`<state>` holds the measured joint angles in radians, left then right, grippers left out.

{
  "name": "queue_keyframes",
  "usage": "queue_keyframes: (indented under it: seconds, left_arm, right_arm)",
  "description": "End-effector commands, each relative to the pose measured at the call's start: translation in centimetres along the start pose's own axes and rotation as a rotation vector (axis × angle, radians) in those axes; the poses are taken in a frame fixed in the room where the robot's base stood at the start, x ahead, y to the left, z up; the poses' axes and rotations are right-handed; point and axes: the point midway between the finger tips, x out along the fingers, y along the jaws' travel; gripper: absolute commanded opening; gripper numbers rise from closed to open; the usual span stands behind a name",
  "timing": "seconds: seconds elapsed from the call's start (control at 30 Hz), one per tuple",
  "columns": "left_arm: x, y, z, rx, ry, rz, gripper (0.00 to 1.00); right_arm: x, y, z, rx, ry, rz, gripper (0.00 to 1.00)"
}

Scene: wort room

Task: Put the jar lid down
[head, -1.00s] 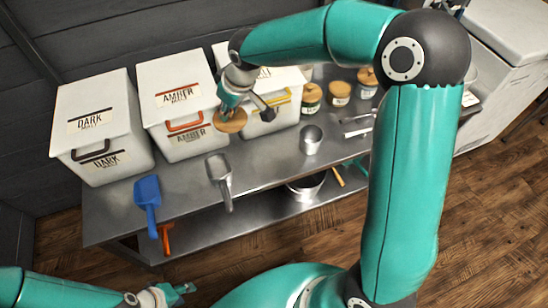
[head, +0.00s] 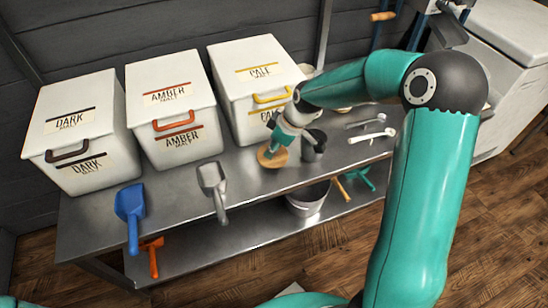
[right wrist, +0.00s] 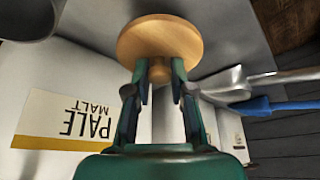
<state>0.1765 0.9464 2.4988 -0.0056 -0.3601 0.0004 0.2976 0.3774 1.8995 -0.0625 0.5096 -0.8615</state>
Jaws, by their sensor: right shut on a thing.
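The jar lid (head: 266,160) is a round, light wooden disc with a knob. In the head view it is low over the steel table, in front of the pale malt bin; I cannot tell if it touches the top. My right gripper (head: 276,146) is above it, shut on its knob. The right wrist view shows the lid (right wrist: 160,36) and its knob between the fingertips of the gripper (right wrist: 160,72). The jars are mostly hidden behind my right arm. My left gripper is out of view.
The steel table (head: 180,205) carries dark (head: 75,140), amber (head: 175,110) and pale (head: 250,75) malt bins. A metal scoop (head: 213,188) and blue scoop (head: 131,213) lie left of the lid. A metal cup (head: 314,145) stands close on its right.

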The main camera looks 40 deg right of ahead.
Motion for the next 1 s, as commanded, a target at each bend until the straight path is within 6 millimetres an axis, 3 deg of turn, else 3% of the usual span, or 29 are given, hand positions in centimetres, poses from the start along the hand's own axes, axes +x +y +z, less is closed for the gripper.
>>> queue_keyframes:
  seconds: [0.2,0.63,0.67,0.77,1.0]
  left_arm:
    - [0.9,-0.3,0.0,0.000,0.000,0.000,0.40]
    - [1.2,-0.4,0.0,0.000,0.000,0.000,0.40]
    - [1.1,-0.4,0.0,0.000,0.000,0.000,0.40]
    - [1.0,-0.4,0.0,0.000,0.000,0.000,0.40]
    - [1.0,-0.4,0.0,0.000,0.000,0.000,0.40]
  right_arm:
    - [3.3,0.0,1.4,0.003,-0.002,-0.002,0.00]
    - [4.0,0.0,1.6,0.001,0.000,0.000,0.00]
    - [3.8,0.0,1.6,0.001,0.000,0.000,0.27]
    - [3.8,0.0,1.6,0.002,-0.001,0.000,0.44]
    - [3.8,0.0,1.6,0.002,-0.001,0.000,0.47]
